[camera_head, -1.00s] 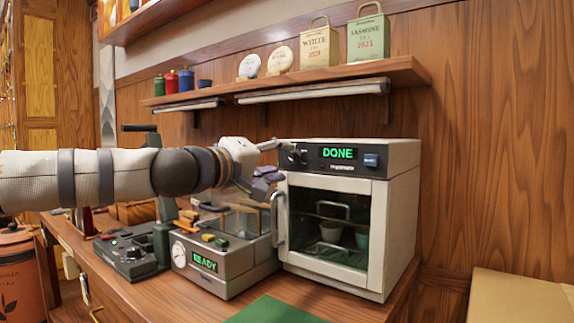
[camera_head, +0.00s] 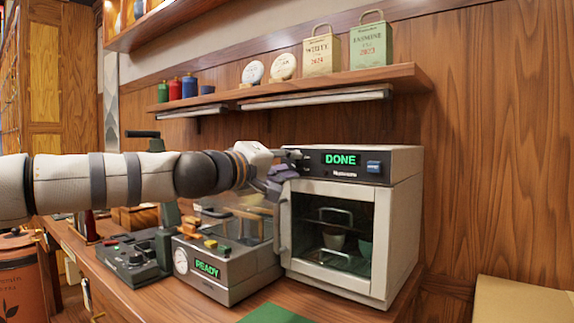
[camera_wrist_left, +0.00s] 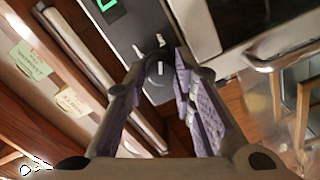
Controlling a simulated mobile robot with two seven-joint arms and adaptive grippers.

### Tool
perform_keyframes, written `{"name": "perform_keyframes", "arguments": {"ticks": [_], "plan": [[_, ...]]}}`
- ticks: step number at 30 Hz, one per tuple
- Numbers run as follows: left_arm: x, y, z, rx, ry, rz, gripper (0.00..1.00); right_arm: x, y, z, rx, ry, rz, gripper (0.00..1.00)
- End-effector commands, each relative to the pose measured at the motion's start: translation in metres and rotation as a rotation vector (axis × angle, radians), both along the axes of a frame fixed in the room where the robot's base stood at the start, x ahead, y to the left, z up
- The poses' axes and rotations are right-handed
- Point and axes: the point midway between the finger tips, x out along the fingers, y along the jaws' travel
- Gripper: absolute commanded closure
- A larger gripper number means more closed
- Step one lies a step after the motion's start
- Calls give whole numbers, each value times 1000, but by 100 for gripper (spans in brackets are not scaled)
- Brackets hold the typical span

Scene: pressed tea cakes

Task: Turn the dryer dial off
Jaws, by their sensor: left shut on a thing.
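The dryer (camera_head: 403,235) is a white box with a glass door and a dark top panel, standing on the wooden counter. Its display (camera_head: 341,160) reads DONE in green, with a blue button (camera_head: 374,166) to the right. My left gripper (camera_head: 292,162) is at the left end of that panel and hides most of the dial in the head view. In the left wrist view the round dark dial (camera_wrist_left: 157,71), with a light mark, sits between the two purple-padded fingers, which are shut on it. My right gripper is not in view.
The dryer's door handle (camera_head: 283,228) is just below my left gripper. A grey machine (camera_head: 225,285) reading READY stands left of the dryer. A wooden shelf (camera_head: 410,76) with tea bags, cakes and tins hangs above.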

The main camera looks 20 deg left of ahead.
Motion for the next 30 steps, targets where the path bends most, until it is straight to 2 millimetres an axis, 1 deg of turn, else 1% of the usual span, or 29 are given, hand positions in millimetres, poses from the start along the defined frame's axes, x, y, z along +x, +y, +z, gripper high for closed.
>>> {"name": "perform_keyframes", "arguments": {"ticks": [8,30], "plan": [[0,0,1,-146,52,1,100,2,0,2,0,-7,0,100],[0,0,-1,-803,293,0,100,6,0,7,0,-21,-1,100]]}}
